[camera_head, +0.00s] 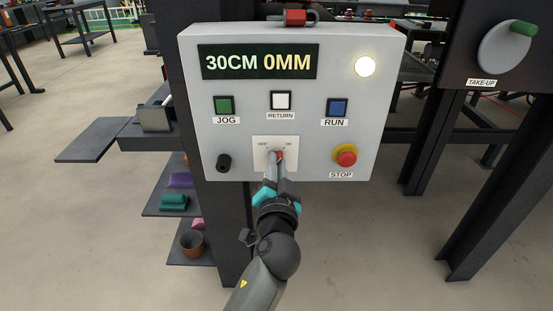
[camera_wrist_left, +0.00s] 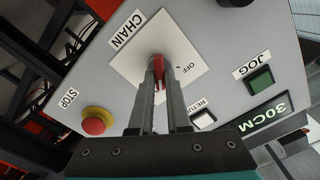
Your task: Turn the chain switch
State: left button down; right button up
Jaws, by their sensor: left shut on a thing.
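The chain switch is a small red piece (camera_head: 281,155) on a white plate (camera_head: 260,142) low on the grey control panel. The plate reads OFF at its left and ON at its right. My left gripper (camera_head: 275,158) reaches up from below, its two grey fingers shut on the red switch. In the left wrist view the fingers (camera_wrist_left: 164,68) close around the red switch (camera_wrist_left: 158,86) in front of the plate, beside the CHAIN label (camera_wrist_left: 126,30). The fingers hide most of the switch, so I cannot tell which way it points. My right gripper is not in view.
The panel has JOG (camera_head: 224,105), RETURN (camera_head: 281,100) and RUN (camera_head: 337,107) buttons, a red STOP button (camera_head: 346,156) and a black knob (camera_head: 223,162). Its display (camera_head: 258,62) reads 30CM 0MM, and a round lamp (camera_head: 365,66) is lit. A TAKE-UP handwheel (camera_head: 503,48) is at right.

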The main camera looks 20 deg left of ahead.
pick_arm(q)
jog(key=shift+m+p, duration=0.3)
jog(key=shift+m, duration=0.5)
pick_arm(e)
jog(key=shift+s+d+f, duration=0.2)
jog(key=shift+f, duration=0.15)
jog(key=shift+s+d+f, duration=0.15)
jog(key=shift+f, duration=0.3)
pick_arm(q)
jog(key=c, duration=0.9)
grip_release()
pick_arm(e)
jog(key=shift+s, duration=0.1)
